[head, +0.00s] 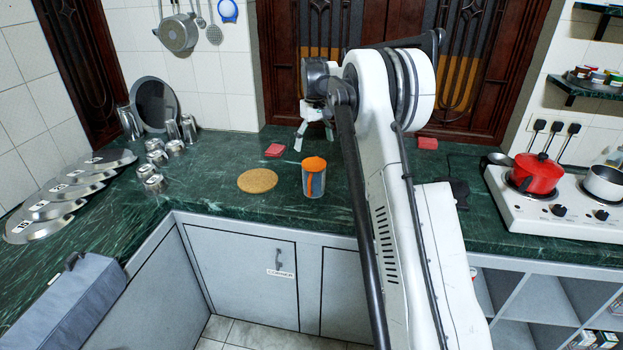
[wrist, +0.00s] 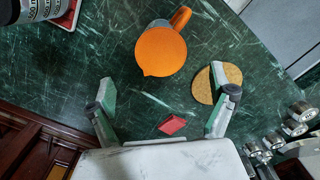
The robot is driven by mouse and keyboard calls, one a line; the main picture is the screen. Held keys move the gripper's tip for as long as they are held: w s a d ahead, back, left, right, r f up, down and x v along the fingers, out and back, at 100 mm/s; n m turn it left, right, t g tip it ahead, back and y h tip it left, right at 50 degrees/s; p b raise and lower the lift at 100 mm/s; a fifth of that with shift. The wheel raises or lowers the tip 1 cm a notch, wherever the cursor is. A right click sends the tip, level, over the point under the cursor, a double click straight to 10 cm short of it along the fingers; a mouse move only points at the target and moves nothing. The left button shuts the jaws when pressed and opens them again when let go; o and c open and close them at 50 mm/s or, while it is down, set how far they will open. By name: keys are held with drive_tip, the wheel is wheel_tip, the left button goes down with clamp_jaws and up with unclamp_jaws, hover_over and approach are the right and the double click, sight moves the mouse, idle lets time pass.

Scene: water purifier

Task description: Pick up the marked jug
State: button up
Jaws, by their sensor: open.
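A grey jug (head: 313,184) with an orange lid and orange handle stands upright on the green counter. In the wrist view its lid (wrist: 161,51) lies beyond my fingertips, not between them. A second container (wrist: 40,9) with printed volume text is cut off at the wrist view's top left corner; my arm seems to hide it in the head view. Which one is the marked jug I cannot tell for sure. My gripper (head: 314,136) is open and empty, above the back of the counter, its fingers (wrist: 163,103) spread wide.
A round cork mat (head: 257,180) lies left of the orange-lidded jug, and a red pad (head: 274,150) behind it. Steel cups (head: 157,155) and plates (head: 60,200) stand at left. A stove (head: 555,205) with a red pot (head: 536,174) is at right. Dark wooden windows rise behind.

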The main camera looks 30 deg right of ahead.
sight(314, 164)
wheel_tip(314, 164, down, 12)
drive_tip(key=shift+s+f+p, duration=0.1)
drive_tip(key=shift+f+p, duration=0.1)
drive_tip(key=shift+p, duration=0.15)
drive_tip(key=c, duration=1.7)
drive_tip(key=shift+c, duration=0.3)
drive_tip(key=shift+r, duration=0.5)
wheel_tip(314, 164, up, 3)
drive_tip(key=shift+f, duration=0.1)
drive_tip(key=s+a+r+b, duration=0.1)
drive_tip(key=s+a+r, duration=0.3)
drive_tip(key=a+r, duration=0.3)
drive_tip(key=a, duration=0.4)
drive_tip(key=shift+s+r, duration=0.15)
drive_tip(key=shift+s, duration=0.05)
